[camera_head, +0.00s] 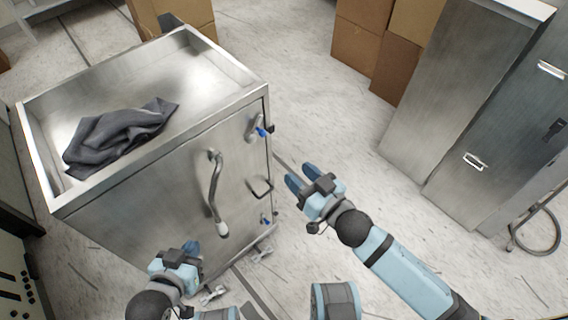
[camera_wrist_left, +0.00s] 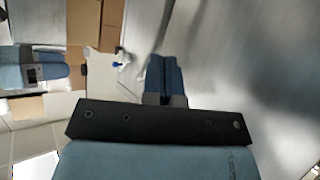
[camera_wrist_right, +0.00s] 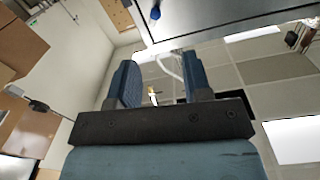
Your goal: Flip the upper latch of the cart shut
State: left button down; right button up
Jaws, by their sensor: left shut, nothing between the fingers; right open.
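The metal cart (camera_head: 140,190) stands at left with its door facing me. The upper latch (camera_head: 258,129), with a blue tip, sits near the top of the door's right edge; its exact position is too small to tell. A lower blue-tipped latch (camera_head: 266,220) sits near the bottom of that edge. My left gripper (camera_head: 190,247) is shut and empty, low in front of the door; its closed fingers show in the left wrist view (camera_wrist_left: 165,75). My right gripper (camera_head: 298,180) is open and empty, right of the door and below the upper latch, apart from it.
A curved door handle (camera_head: 215,190) and a small loop handle (camera_head: 261,188) stick out from the door. A dark cloth (camera_head: 118,135) lies in the cart's top tray. Cardboard boxes (camera_head: 370,50) and metal cabinets (camera_head: 460,90) stand behind at right. The floor between is clear.

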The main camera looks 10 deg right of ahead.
aim_at(265, 135)
jog(key=shift+m, duration=0.3)
jog(key=x, duration=0.9)
jog(key=b+x, duration=0.1)
jog(key=x, duration=0.4)
jog(key=shift+w+d+r, duration=0.2)
jog(key=shift+d, duration=0.15)
jog(key=shift+c, duration=0.2)
grip_shut()
